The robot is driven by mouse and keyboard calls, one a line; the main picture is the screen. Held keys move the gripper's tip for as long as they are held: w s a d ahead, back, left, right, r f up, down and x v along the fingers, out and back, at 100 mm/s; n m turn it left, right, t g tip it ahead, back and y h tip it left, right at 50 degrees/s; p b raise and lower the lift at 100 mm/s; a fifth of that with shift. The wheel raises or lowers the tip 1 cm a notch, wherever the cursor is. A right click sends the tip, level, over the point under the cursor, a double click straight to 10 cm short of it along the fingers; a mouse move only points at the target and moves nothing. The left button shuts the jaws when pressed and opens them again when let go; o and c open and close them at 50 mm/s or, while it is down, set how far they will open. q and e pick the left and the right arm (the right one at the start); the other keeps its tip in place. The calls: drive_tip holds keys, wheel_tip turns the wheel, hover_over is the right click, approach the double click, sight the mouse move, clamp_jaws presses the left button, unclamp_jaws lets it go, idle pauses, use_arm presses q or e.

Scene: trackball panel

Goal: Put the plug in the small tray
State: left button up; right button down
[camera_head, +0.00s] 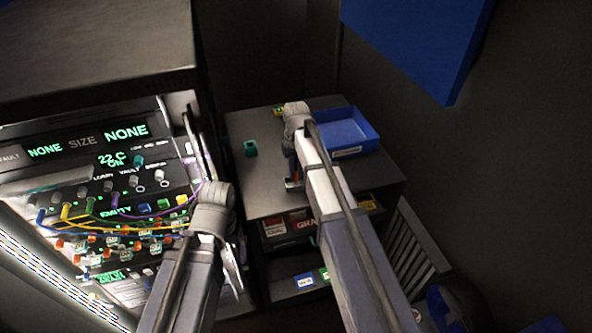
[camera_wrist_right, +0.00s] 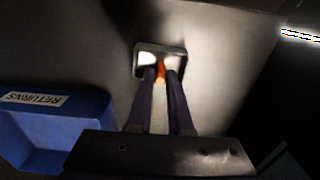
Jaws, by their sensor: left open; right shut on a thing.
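The plug (camera_wrist_right: 161,72) is a small orange piece held between the fingertips of my right gripper (camera_wrist_right: 160,74) in the right wrist view. The small tray (camera_wrist_right: 176,49) is a grey metal tray with a raised rim. The plug and fingertips are over or inside it; I cannot tell whether the plug touches its floor. In the head view the small tray (camera_head: 294,184) shows partly beside my right forearm, with the right gripper (camera_head: 291,172) at it. My left gripper (camera_head: 188,118) is open and empty beside the panel's right edge.
A blue bin (camera_head: 367,136) labelled RETURNS stands on the cabinet top (camera_head: 254,185), behind my right arm. A teal block (camera_head: 250,148) sits to the left on that top. The panel (camera_head: 75,185) with coloured cables is at the left. The cabinet top between block and tray is clear.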

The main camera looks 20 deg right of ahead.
drive_tip(key=shift+f+b, duration=0.35)
drive_tip(key=shift+f, duration=0.05)
drive_tip(key=c, duration=0.8)
unclamp_jaws()
drive_tip(key=shift+o, duration=0.2)
drive_tip(key=shift+r, duration=0.15)
wheel_tip(320, 180, up, 8)
drive_tip(key=p, duration=0.8)
drive_tip(key=shift+f, duration=0.3)
drive_tip(key=s+a+f+n+b, duration=0.1)
drive_tip(key=s+a+f+b, duration=0.3)
drive_tip(key=s, duration=0.4)
drive_tip(key=s+a+f+n+b, duration=0.1)
drive_tip(key=s+a+f+b, duration=0.4)
drive_tip(key=s, duration=0.3)
drive_tip(key=s+a+f+n+h+b, duration=0.1)
drive_tip(key=s+a+f+b, duration=0.3)
drive_tip(key=s+f+b, duration=0.2)
drive_tip(key=shift+s+a, duration=0.15)
drive_tip(key=shift+s, duration=0.9)
